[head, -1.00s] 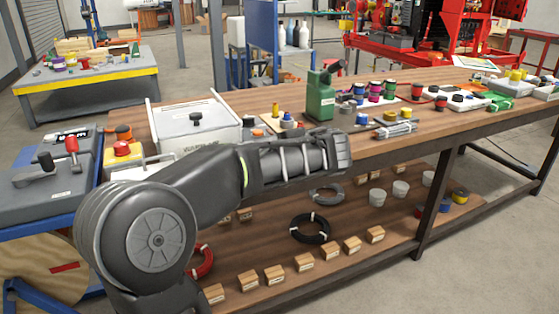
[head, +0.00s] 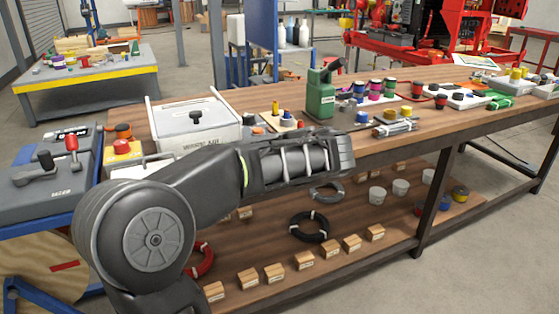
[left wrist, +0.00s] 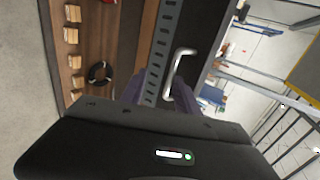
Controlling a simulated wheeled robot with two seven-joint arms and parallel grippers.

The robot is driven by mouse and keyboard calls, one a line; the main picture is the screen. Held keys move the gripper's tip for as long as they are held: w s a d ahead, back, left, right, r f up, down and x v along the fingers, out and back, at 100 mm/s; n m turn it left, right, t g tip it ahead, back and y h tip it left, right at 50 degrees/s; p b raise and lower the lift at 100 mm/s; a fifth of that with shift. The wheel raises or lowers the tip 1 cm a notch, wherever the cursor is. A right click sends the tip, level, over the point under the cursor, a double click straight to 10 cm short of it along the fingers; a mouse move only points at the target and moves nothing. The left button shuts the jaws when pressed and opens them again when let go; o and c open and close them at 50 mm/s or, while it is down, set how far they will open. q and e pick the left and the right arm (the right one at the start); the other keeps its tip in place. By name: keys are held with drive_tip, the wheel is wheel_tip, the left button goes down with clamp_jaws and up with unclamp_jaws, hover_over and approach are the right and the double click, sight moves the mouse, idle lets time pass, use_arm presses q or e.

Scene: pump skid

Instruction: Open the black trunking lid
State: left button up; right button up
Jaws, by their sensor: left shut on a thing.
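In the left wrist view, a dark, flat panel (left wrist: 203,30), which looks like the black trunking lid, lies beside a grey slotted strip (left wrist: 158,52). A silver bar handle (left wrist: 183,66) stands out at the panel's edge next to the strip. My left gripper (left wrist: 170,92) is at this handle, its dark fingers partly hidden by the gripper body, and it is shut on the handle. How far the lid is raised I cannot tell. In the head view my left arm reaches across the bench front; its gripper and the trunking do not show there. My right gripper is in neither view.
A wooden bench (head: 250,97) carries a white lidded box (head: 193,124), a green container (head: 320,98) and several small parts. A lower shelf (head: 270,252) holds wooden blocks and a black coil (head: 310,227). Open floor (head: 480,265) lies in front at right.

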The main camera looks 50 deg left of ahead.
use_arm(q)
drive_tip(key=v, duration=0.7)
drive_tip(key=shift+d+p, duration=0.2)
drive_tip(key=shift+p, duration=0.2)
